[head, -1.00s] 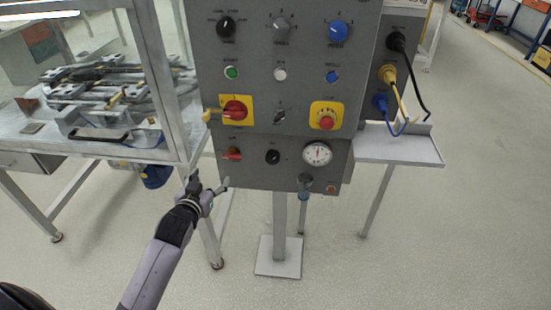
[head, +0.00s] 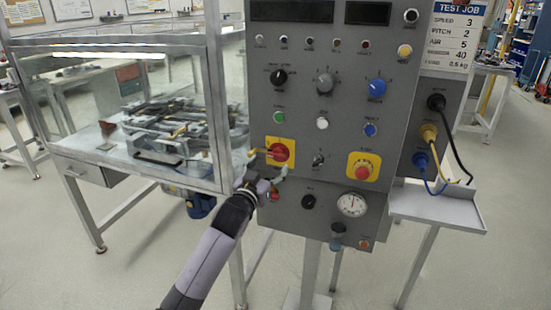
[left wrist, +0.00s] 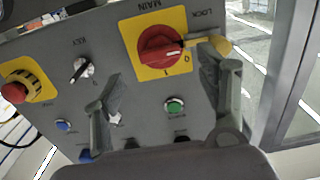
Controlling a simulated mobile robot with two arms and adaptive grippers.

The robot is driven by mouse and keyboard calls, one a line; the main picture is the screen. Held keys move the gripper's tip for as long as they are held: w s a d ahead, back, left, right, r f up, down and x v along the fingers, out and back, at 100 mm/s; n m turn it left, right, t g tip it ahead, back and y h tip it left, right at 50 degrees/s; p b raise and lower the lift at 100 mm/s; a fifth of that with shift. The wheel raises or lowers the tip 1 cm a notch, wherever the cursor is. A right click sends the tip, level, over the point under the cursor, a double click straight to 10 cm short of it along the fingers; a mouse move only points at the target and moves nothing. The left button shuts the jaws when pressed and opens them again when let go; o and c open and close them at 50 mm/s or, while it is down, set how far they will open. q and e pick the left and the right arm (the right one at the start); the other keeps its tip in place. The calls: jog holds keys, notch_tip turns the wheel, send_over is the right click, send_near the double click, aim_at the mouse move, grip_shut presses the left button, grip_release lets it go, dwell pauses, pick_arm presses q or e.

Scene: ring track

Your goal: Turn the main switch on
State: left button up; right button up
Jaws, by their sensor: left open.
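The main switch (head: 281,151) is a red rotary knob on a yellow plate at the left of the grey panel. In the left wrist view the main switch (left wrist: 158,46) appears upside down, with marks 0 and 1. Its handle points right, nearer the 0 than the 1. A brass-coloured lock piece (left wrist: 216,44) is beside it at the LOCK label. My left gripper (head: 270,180) is open and empty, just below the switch in the head view. Its fingers (left wrist: 165,100) show spread in front of the panel, apart from the knob. My right gripper is not in view.
A yellow-plated red stop button (head: 362,167) and several knobs share the panel. A glass-walled machine frame (head: 217,110) stands close at the left of my arm. A small shelf (head: 435,208) with plugged cables is at the right.

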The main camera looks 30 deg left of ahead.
aim_at(276, 157)
pick_arm(q)
jog(key=x, duration=0.4)
jog(key=shift+w, duration=0.25)
jog(key=shift+x, duration=0.8)
jog(key=shift+c, duration=1.2)
jog(key=c, duration=0.9)
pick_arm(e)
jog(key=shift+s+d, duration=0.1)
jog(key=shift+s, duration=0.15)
